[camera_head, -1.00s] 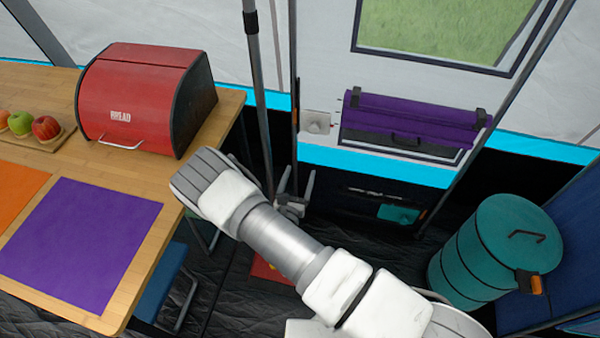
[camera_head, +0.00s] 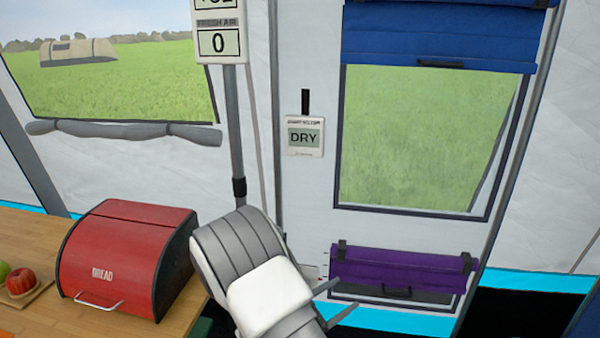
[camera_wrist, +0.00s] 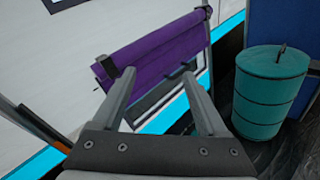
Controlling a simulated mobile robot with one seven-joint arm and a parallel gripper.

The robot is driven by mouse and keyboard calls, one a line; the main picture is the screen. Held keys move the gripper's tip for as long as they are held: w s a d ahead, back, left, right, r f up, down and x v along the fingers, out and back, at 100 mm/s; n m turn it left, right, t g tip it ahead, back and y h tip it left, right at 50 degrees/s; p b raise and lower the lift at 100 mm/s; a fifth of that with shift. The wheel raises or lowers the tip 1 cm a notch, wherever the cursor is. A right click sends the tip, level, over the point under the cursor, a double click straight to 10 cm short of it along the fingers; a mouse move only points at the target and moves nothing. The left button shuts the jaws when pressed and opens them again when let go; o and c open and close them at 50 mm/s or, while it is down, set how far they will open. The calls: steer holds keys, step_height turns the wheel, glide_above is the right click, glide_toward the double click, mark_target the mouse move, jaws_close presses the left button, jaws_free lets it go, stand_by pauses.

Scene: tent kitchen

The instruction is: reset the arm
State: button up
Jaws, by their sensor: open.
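My gripper (camera_wrist: 158,88) shows in the wrist view with its two fingers spread apart and nothing between them. In the head view, the fingertips (camera_head: 333,300) stick out to the right from behind my pale, grey-banded arm, which rises from the bottom centre. The gripper faces the tent wall, with the rolled purple flap (camera_head: 402,270) beyond it. That flap also shows in the wrist view (camera_wrist: 160,50), past the fingers. Most of the gripper body is hidden behind the arm in the head view.
A red bread box (camera_head: 125,258) stands on the wooden table (camera_head: 32,235) at left, close to my arm, beside a red apple (camera_head: 20,280). A grey pole (camera_head: 234,130) rises behind the arm. A teal drum (camera_wrist: 268,95) stands at right in the wrist view.

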steer(key=s+d+r+m+g, duration=0.5)
steer(key=d+r+m+g, duration=0.1)
steer(key=d+r, duration=0.1)
steer(key=s+d+r+m+g+y, duration=0.1)
steer(key=s+r+m+g+y, duration=0.1)
steer(key=s+r+m+y, duration=0.5)
steer(key=s+d+r+m+g+y, duration=0.1)
steer(key=s+r+m+y, duration=0.3)
steer(key=s, duration=0.6)
steer(key=s+a+r+m+t+y, duration=0.2)
steer(key=s+a+r+m+t, duration=0.2)
steer(key=r+m, duration=0.1)
step_height(320, 180, up, 18)
steer(key=p, duration=1.8)
steer(key=shift+a+r+p, duration=0.15)
steer(key=shift+r+p, duration=0.1)
steer(key=shift+p, duration=0.1)
